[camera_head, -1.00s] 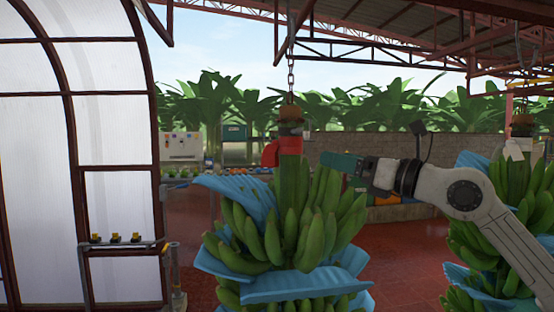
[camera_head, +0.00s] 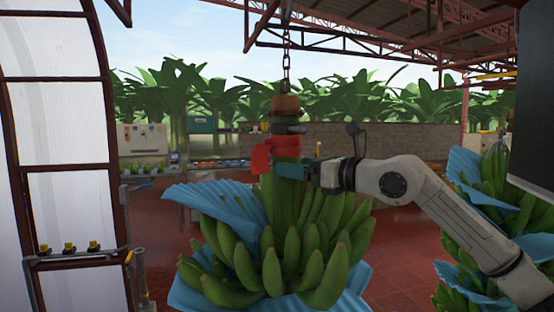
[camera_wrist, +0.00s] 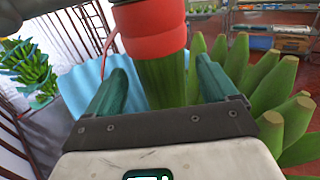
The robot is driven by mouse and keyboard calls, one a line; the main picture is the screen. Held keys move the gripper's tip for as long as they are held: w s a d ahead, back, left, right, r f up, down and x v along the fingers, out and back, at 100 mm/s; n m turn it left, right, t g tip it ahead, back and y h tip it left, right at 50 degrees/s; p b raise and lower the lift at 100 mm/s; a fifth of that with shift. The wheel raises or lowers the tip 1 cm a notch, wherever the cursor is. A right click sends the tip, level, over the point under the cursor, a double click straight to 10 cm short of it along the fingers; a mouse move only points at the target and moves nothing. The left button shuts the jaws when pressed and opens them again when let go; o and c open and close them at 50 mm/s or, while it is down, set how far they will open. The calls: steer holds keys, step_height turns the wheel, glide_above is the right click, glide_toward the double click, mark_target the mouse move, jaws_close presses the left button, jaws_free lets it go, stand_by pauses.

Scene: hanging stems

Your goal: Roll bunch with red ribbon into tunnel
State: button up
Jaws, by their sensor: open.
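A hanging bunch of green bananas (camera_head: 270,265) with blue sheets between its layers hangs from a chain in the middle of the head view. A red ribbon (camera_head: 260,155) is wrapped around its stem (camera_head: 285,200). My gripper (camera_head: 290,169) is at the stem just below the ribbon. In the wrist view its two green fingers (camera_wrist: 157,82) are open, one on each side of the stem (camera_wrist: 162,85), with gaps beside it. The ribbon (camera_wrist: 150,25) is just above them. The arched, pale-walled structure that looks like the tunnel (camera_head: 60,120) stands at the left.
Another banana bunch (camera_head: 480,200) with blue sheets hangs at the right, behind my arm. A small rail with yellow-black items (camera_head: 70,250) stands at the tunnel's side. A low wall (camera_head: 390,145) runs behind. Red floor (camera_head: 400,240) is clear between.

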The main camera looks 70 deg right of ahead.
steer(key=p+x, duration=0.2)
steer(key=x, duration=0.4)
steer(key=shift+w, duration=0.15)
steer(key=shift+c, duration=0.5)
